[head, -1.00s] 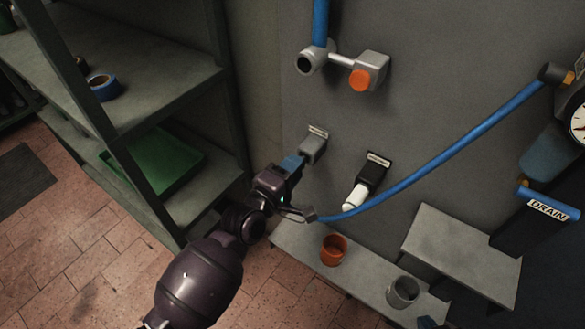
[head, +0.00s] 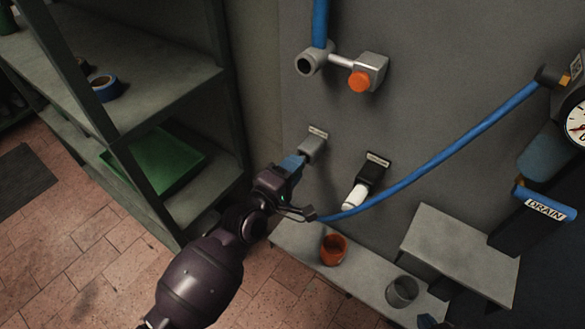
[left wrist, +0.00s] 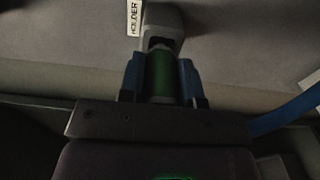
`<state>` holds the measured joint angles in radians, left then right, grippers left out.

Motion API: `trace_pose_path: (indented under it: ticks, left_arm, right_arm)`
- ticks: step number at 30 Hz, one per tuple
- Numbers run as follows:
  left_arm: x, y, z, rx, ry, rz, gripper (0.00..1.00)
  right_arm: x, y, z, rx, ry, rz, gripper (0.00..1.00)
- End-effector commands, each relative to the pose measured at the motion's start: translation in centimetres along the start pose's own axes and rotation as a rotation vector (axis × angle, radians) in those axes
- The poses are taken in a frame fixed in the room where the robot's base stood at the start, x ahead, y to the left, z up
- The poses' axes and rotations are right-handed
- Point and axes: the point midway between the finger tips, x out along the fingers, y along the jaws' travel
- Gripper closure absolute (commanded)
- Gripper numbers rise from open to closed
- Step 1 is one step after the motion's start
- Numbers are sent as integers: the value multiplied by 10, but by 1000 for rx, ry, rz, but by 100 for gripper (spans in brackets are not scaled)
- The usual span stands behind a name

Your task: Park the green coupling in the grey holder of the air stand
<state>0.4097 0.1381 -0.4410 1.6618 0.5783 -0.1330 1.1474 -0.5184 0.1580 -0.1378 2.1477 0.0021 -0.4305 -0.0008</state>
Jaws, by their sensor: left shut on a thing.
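The green coupling (left wrist: 159,75) is between the blue fingers of my left gripper (left wrist: 160,80) in the left wrist view. Its far end is at the mouth of the grey holder (left wrist: 162,30), beside a HOLDER label; how deep it sits there I cannot tell. In the head view my left gripper (head: 289,166) points up at the grey holder (head: 312,149) on the wall panel, and its fingers hide the coupling. A blue hose (head: 430,162) runs from the gripper to the right. My right gripper is not in view.
A black holder with a white plug (head: 357,194) is right of the grey one. Above are a grey fitting and an orange knob (head: 359,82). Below, an orange cup (head: 333,250) and a grey cup (head: 402,291) stand on a ledge. A shelf unit (head: 165,85) stands left.

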Motion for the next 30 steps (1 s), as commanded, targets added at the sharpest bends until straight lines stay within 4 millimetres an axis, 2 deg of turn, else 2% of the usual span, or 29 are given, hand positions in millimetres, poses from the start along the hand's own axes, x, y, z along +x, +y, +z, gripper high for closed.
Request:
trace_pose_path:
  ticks: [26,27,30]
  left_arm:
    - [14,0,0,0,0,1,100]
    - [14,0,0,0,0,1,64]
    - [14,1,0,0,0,1,49]
  right_arm:
    - [0,-1,2,0,-3,-1,100]
    - [0,-1,2,0,-3,-1,100]
    - [0,-1,2,0,-3,-2,100]
